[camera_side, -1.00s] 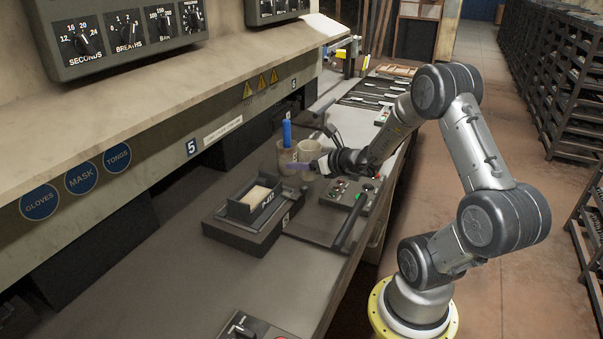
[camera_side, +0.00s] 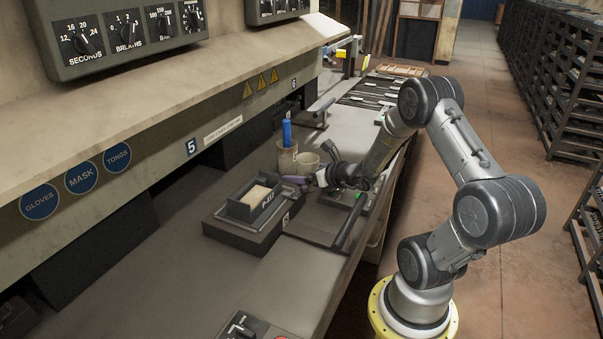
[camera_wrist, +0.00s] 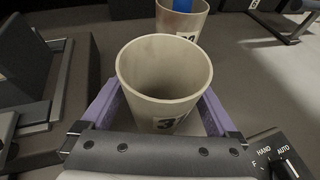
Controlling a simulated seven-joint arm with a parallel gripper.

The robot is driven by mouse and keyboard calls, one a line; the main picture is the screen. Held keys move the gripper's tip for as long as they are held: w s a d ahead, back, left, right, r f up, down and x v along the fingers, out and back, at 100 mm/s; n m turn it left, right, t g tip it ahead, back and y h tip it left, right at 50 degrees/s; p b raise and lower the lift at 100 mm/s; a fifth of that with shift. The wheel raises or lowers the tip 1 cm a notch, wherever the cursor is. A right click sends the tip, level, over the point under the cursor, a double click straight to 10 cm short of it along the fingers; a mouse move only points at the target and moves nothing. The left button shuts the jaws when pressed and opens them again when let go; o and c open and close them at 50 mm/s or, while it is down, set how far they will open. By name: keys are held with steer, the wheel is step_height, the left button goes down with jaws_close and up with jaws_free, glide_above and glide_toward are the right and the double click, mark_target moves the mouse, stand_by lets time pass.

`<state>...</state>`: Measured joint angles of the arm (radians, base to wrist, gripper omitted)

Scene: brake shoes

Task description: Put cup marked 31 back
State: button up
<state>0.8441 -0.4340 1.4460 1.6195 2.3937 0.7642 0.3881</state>
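The cup marked 31 (camera_wrist: 165,82) is a pale, empty, upright cup; its mark is partly hidden in the wrist view, with a 3 readable. It also shows in the side view (camera_side: 308,162). My gripper (camera_wrist: 162,98) has its purple fingers on both sides of the cup and appears shut on it. In the side view my gripper (camera_side: 296,181) is low over the bench. The cup's base is hidden, so I cannot tell whether it touches the bench.
A second cup (camera_wrist: 184,22) with a blue item in it stands just beyond; it is also in the side view (camera_side: 287,158). A dark fixture with a tray (camera_side: 247,232) is at left. A control box (camera_wrist: 278,158) with a HAND/AUTO switch is close at right.

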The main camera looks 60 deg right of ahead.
mark_target(308, 173)
steer(key=shift+r, duration=0.15)
steer(key=shift+s+r, duration=0.15)
steer(key=shift+s, duration=0.05)
steer(key=shift+v, duration=3.6)
steer(key=shift+w, duration=0.1)
